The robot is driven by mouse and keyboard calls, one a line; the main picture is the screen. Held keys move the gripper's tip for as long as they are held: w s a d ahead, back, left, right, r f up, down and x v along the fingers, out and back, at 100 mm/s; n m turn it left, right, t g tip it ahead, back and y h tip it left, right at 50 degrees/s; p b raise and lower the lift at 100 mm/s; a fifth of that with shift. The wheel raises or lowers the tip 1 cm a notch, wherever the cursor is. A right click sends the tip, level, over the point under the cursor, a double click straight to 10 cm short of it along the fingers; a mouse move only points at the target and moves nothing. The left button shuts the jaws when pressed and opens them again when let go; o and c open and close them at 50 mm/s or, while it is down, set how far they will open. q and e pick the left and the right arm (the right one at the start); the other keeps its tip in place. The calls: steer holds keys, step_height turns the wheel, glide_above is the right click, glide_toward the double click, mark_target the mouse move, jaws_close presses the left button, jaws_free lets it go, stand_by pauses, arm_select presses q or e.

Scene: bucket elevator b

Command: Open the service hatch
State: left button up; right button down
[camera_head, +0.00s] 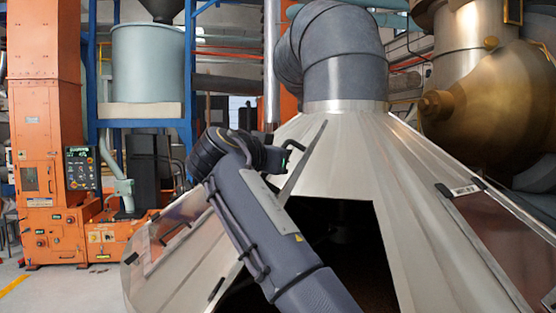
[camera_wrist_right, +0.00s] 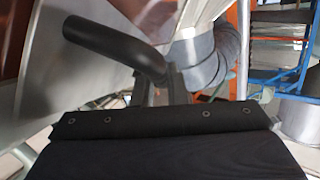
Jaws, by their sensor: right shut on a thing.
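The service hatch (camera_head: 304,163) is a thin metal panel on the conical hood. In the head view it stands raised and nearly edge-on above a dark opening (camera_head: 345,230). Its black handle (camera_head: 295,146) shows beside the panel and as a bent bar in the right wrist view (camera_wrist_right: 110,45). My right gripper (camera_head: 281,157) is at the handle. In the right wrist view its grey fingers (camera_wrist_right: 168,85) are shut at the bar's end; the exact contact is partly hidden. My left gripper is in neither view.
The pale metal hood (camera_head: 345,150) slopes down on both sides, with a closed window panel (camera_head: 505,240) at right. A thick grey duct (camera_head: 340,50) rises from its top. An orange machine (camera_head: 45,130) stands at far left and a brass vessel (camera_head: 495,95) at upper right.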

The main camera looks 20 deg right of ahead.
steer(key=shift+w+a+f, duration=0.15)
steer(key=shift+w+a, duration=0.1)
steer(key=shift+a, duration=0.05)
steer(key=c, duration=1.9)
jaws_free()
steer(key=o, duration=0.4)
steer(key=shift+w, duration=0.15)
steer(key=shift+o, duration=0.2)
steer(key=shift+d, duration=0.1)
